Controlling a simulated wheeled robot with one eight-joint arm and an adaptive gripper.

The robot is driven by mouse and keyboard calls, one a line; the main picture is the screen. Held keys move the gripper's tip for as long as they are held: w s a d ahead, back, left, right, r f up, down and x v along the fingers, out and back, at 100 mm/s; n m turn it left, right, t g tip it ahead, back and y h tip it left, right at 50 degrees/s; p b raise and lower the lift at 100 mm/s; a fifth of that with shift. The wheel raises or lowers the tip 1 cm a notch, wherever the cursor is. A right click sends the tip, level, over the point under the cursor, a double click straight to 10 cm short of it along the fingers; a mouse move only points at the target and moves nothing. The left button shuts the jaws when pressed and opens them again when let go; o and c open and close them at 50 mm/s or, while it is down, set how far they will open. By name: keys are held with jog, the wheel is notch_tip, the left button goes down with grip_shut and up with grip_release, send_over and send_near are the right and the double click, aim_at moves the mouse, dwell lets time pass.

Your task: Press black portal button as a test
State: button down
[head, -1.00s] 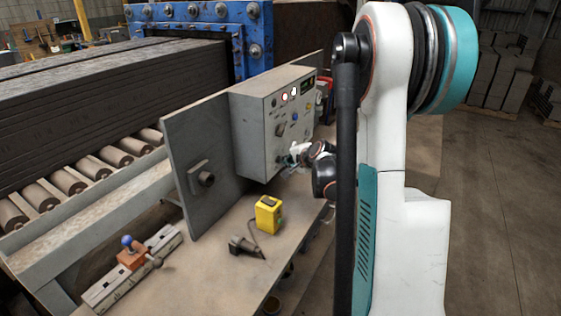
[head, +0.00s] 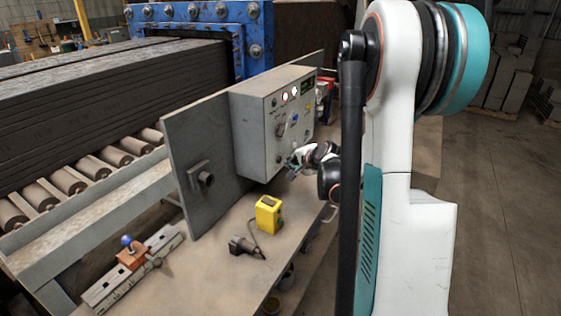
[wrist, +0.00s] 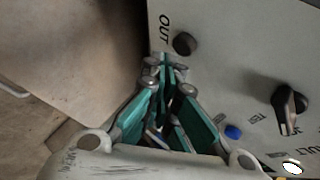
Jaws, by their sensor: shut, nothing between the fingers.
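The black button (wrist: 185,43) is a round dark cap on the grey control panel, beside the word OUT in the wrist view. In the head view it looks like a small dark spot (head: 279,159) low on the panel box. My gripper (wrist: 165,62) has its teal fingers together and empty. Its tips are just left of and below the button in the wrist view; I cannot tell whether they touch it. In the head view my gripper (head: 291,164) is at the lower front of the panel, right beside the button.
The panel box (head: 255,130) also carries a blue button (wrist: 232,132), a black rotary knob (wrist: 291,104) and lit indicators. A yellow box (head: 268,214) and a dark tool (head: 246,247) lie on the bench below. A roller conveyor (head: 90,168) runs at the left.

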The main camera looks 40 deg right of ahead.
jog(key=s, duration=0.1)
jog(key=s+d, duration=0.1)
jog(key=s, duration=0.1)
jog(key=s+d, duration=0.1)
jog(key=shift+s, duration=0.3)
jog(key=shift+a, duration=0.1)
dwell(0.9)
